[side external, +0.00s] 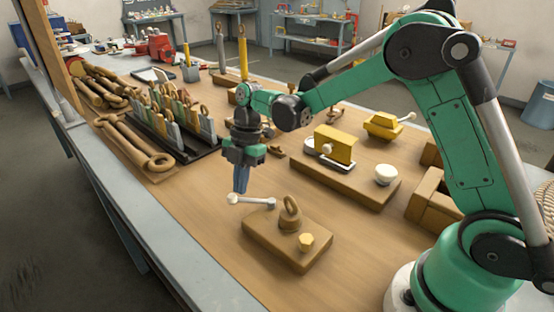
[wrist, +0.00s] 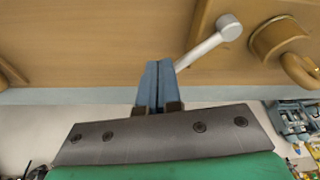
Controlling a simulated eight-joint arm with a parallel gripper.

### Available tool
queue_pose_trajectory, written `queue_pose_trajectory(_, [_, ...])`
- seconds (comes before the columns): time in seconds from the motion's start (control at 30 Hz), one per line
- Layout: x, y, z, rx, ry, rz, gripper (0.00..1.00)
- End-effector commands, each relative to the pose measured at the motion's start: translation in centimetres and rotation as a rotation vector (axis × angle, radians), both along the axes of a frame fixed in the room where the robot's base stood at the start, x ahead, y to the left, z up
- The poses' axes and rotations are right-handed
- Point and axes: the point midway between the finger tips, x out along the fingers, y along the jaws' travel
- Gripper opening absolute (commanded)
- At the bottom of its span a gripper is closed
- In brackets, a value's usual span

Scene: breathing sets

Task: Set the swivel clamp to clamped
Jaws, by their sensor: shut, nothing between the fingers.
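What looks like the swivel clamp is a wooden base (side external: 262,240) carrying a brown ring on a round boss (side external: 290,216), a yellow hexagonal knob (side external: 306,241) and a pale metal lever (side external: 256,201). The lever sticks out past the base's far-left corner. In the wrist view the lever (wrist: 203,49) runs from its round end down behind my fingers, and the boss (wrist: 278,38) is to its right. My gripper (side external: 240,191) points down, shut and empty, just above the lever's outer end. I cannot tell whether it touches. My closed blue fingertips (wrist: 158,65) hide the lever's outer end.
A yellow block unit (side external: 334,146) and a white knob (side external: 386,174) stand on a board behind right. A dark rack (side external: 180,125) of upright tools and large wooden wrenches (side external: 133,143) lie at left. The bench's front-left area is bare.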

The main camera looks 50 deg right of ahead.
Motion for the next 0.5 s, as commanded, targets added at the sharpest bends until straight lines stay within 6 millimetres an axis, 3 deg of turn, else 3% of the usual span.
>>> queue_pose_trajectory(0.3, [-0.5, 1.0, 0.0, 0.0, 0.0, 0.163, 0.0])
queue_pose_trajectory(0.5, [-1.2, 1.9, 0.0, 0.0, 0.0, 0.158, 0.0])
